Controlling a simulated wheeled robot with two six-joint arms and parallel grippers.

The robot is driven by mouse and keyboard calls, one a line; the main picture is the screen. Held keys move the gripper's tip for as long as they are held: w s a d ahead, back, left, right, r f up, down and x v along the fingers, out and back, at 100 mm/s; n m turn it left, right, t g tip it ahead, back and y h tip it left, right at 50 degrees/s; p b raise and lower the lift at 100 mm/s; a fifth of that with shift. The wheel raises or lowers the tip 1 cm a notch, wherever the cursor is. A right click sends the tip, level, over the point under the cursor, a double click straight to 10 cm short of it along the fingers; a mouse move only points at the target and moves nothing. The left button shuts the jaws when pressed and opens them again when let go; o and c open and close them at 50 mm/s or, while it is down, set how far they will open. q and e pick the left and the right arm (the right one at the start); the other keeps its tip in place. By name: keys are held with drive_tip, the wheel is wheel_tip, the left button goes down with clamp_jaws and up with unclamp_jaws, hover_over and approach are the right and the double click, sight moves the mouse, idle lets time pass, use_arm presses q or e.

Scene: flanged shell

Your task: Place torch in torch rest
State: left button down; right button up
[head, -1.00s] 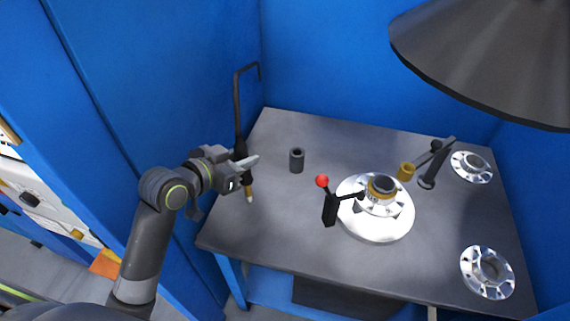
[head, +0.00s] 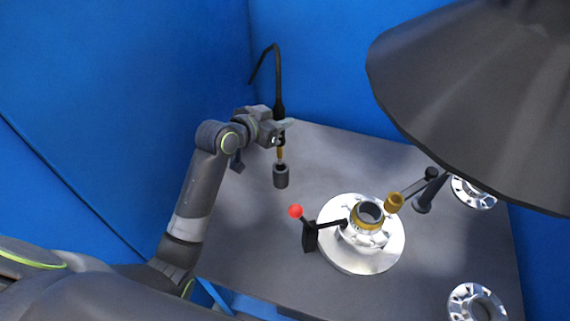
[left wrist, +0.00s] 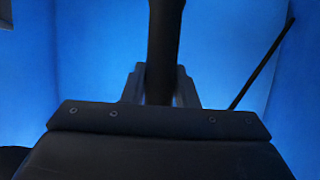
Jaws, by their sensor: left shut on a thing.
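The torch (head: 279,99) is a black upright handle with a bent cable at its top and a brass nozzle below. My left gripper (head: 285,126) is shut on its handle. In the left wrist view, the dark torch (left wrist: 164,45) stands between the two fingers (left wrist: 160,88). The torch rest (head: 281,178) is a small dark grey cup on the table. The brass nozzle points down and lines up with the cup's mouth in the head view. I cannot tell whether its tip is above, behind or inside the mouth. My right gripper is not in view.
A large dark hood (head: 470,100) hangs at upper right. Loose flanges (head: 477,303) lie at the right. Blue walls surround the grey table (head: 255,255).

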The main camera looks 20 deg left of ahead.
use_arm(q)
hover_over(281, 163)
drive_tip(key=f, duration=0.4)
drive_tip(key=shift+w+a+f, duration=0.15)
drive_tip(key=shift+w+f, duration=0.2)
drive_tip(key=shift+w, duration=0.05)
wheel_tip(281, 163, down, 4)
drive_tip(key=shift+r+p, duration=0.1)
drive_tip(key=shift+p, duration=0.35)
drive_tip(key=shift+f, duration=0.2)
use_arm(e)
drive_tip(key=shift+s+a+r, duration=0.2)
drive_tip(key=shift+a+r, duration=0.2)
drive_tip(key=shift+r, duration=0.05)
use_arm(q)
drive_tip(key=shift+f, duration=0.2)
drive_tip(key=c, duration=1.1)
unclamp_jaws()
drive_tip(key=shift+c, duration=0.2)
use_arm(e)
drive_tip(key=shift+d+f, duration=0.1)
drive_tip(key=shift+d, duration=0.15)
use_arm(q)
drive_tip(key=shift+r, duration=0.1)
